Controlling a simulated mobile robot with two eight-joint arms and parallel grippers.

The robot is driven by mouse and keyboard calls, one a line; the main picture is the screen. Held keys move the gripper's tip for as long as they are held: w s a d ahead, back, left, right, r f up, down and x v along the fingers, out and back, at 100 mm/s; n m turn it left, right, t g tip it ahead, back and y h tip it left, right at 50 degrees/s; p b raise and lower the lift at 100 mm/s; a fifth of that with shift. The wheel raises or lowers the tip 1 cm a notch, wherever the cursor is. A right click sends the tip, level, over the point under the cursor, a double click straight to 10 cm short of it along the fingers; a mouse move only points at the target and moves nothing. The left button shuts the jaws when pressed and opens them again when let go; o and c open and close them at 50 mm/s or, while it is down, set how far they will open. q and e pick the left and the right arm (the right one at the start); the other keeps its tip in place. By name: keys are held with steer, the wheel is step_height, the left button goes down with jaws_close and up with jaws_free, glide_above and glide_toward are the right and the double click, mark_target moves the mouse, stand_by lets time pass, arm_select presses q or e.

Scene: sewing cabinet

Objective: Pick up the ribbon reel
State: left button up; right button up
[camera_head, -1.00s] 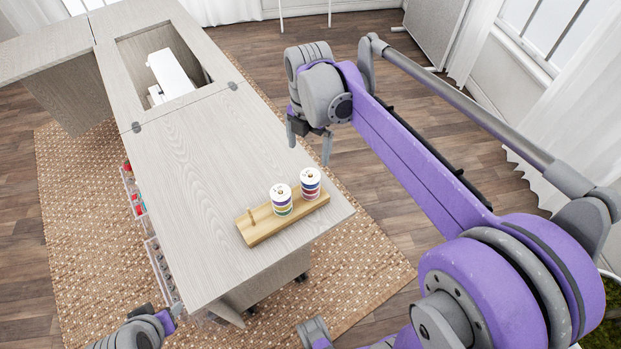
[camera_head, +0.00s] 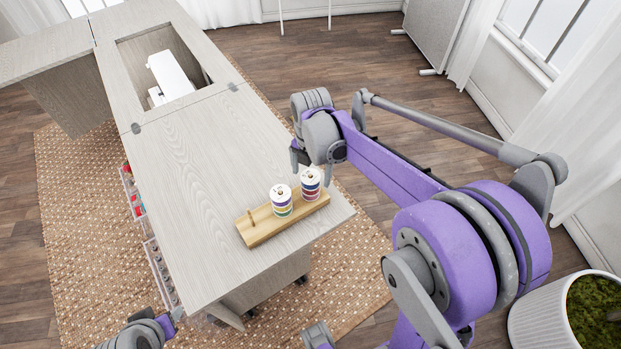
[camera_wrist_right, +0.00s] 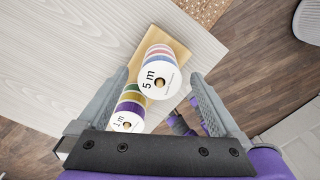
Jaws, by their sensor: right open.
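Two upright stacks of ribbon reels with white tops stand on a wooden holder (camera_head: 262,230) at the near end of the table. The left stack (camera_head: 281,203) shows green, yellow and purple bands. The right stack (camera_head: 310,186) shows red and blue bands. In the right wrist view, the stack marked "5 m" (camera_wrist_right: 154,82) lies between the finger lines, and the one marked "1 m" (camera_wrist_right: 127,120) is partly hidden behind the left finger and palm. My right gripper (camera_head: 311,168) is open and empty, just above and behind the right stack. My left gripper (camera_head: 174,318) shows only partly at the bottom left.
The pale wooden table (camera_head: 200,165) is clear between the holder and the recess with a white sewing machine (camera_head: 170,75). Bins (camera_head: 133,195) hang on its left side. A bare peg (camera_head: 252,219) stands on the holder. A plant pot (camera_head: 545,322) stands at the lower right.

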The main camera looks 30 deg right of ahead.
mark_target(311, 174)
steer(key=c, duration=1.4)
step_height(311, 174, up, 10)
steer(key=shift+p, duration=0.4)
